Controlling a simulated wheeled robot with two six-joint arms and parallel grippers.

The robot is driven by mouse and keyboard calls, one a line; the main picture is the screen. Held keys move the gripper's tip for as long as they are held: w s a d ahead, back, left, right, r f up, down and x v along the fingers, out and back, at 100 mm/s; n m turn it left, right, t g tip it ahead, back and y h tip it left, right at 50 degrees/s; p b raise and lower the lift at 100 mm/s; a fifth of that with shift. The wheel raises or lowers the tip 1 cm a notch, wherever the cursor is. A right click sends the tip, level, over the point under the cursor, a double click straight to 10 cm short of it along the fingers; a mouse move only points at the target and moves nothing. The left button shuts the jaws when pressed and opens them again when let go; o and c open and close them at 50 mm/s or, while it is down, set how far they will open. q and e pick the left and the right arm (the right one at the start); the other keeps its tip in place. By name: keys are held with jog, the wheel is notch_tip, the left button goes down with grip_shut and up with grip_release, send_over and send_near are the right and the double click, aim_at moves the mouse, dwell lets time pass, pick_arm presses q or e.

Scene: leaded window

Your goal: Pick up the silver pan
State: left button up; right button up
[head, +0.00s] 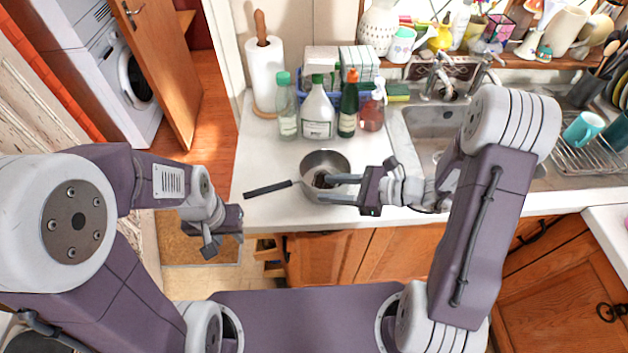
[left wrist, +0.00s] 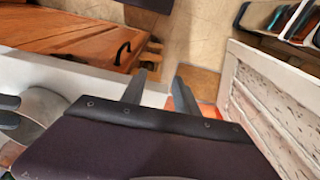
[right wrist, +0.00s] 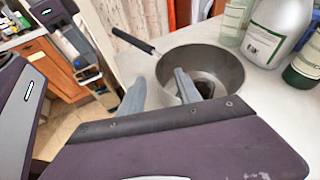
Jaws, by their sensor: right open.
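The silver pan (head: 322,158) stands on the white counter near its front edge, with its dark handle (head: 268,188) pointing left. My right gripper (head: 325,189) is open at the pan's near right side. In the right wrist view, one finger overlaps the inside of the pan (right wrist: 205,57) and the other is outside, so the fingers appear to straddle the near wall. I cannot tell whether they touch it. My left gripper (head: 224,243) is open and empty, left of the pan in front of the counter; its fingers show apart in the left wrist view (left wrist: 160,90).
Several bottles (head: 318,115) stand behind the pan, beside a paper towel roll (head: 265,72). The sink (head: 430,122) is to the right. An open wooden door (head: 165,65) is at the far left.

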aim_at(309, 188)
jog(key=x, duration=0.5)
jog(key=shift+w+a+f+p, duration=0.1)
jog(key=shift+w+f+p, duration=0.1)
jog(key=shift+p, duration=0.1)
jog(key=shift+s+r, duration=0.15)
jog(key=c, duration=0.3)
grip_shut()
dwell(0.6)
